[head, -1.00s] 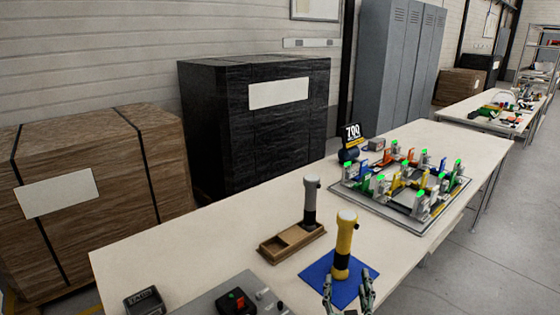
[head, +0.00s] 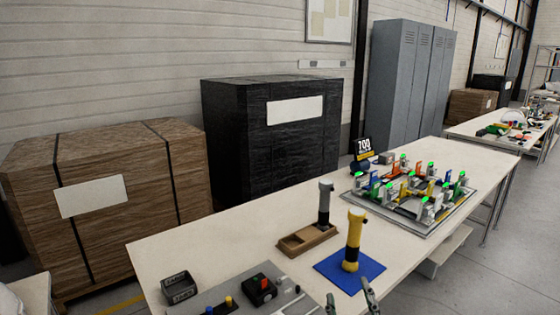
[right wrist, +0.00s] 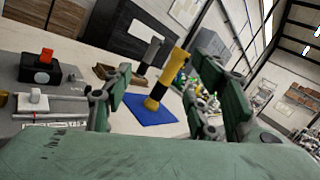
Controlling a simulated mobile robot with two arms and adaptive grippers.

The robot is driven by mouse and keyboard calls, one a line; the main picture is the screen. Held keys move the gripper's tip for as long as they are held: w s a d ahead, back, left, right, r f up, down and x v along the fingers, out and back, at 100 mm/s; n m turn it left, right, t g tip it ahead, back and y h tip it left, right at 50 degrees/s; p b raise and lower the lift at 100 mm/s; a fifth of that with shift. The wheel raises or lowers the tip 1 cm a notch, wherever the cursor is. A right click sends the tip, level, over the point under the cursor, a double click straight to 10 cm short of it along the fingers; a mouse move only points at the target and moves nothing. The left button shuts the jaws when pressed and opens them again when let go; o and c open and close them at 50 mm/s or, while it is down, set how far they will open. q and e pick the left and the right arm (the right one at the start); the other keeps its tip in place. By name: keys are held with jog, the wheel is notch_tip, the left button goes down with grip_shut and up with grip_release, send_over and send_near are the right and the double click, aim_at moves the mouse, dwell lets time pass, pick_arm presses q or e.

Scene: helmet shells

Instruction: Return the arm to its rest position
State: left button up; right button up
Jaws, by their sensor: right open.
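My right gripper (head: 350,303) is at the bottom edge of the head view, in front of the blue mat. It is open and empty; in the right wrist view its two green fingers (right wrist: 160,108) stand apart. A yellow and black upright tool (head: 354,241) stands on the blue mat (head: 336,265), clear of the fingers. It also shows between the fingers in the right wrist view (right wrist: 166,78), farther off. My left gripper is not in view.
A grey upright tool (head: 325,203) stands at a wooden tray (head: 293,246). A fixture board (head: 430,228) with colored parts is farther along the table (head: 225,230). A grey panel with a red-button box (head: 259,290) lies near left. Wrapped crates stand behind.

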jog(key=s+a+r+n+g+y, duration=0.15)
jog(key=s+a+n+y, duration=0.55)
jog(key=n, duration=0.7)
jog(key=s+a+f+n+g+y, duration=0.35)
jog(key=s+f+n+g, duration=0.4)
jog(key=f+n, duration=0.35)
jog(key=s+d+f+n+g+h, duration=0.8)
jog(key=s+d+f+h, duration=0.3)
jog(key=s+d, duration=0.4)
notch_tip(320, 180, down, 28)
jog(key=s+d+g, duration=0.1)
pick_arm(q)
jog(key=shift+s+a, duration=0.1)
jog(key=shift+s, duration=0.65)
pick_arm(e)
jog(key=s+d+f+g, duration=0.1)
jog(key=s+d+f, duration=0.2)
jog(key=s+f, duration=1.2)
jog(key=shift+s+d+f+n, duration=0.15)
jog(key=shift+s+n, duration=0.25)
jog(key=shift+s, duration=0.5)
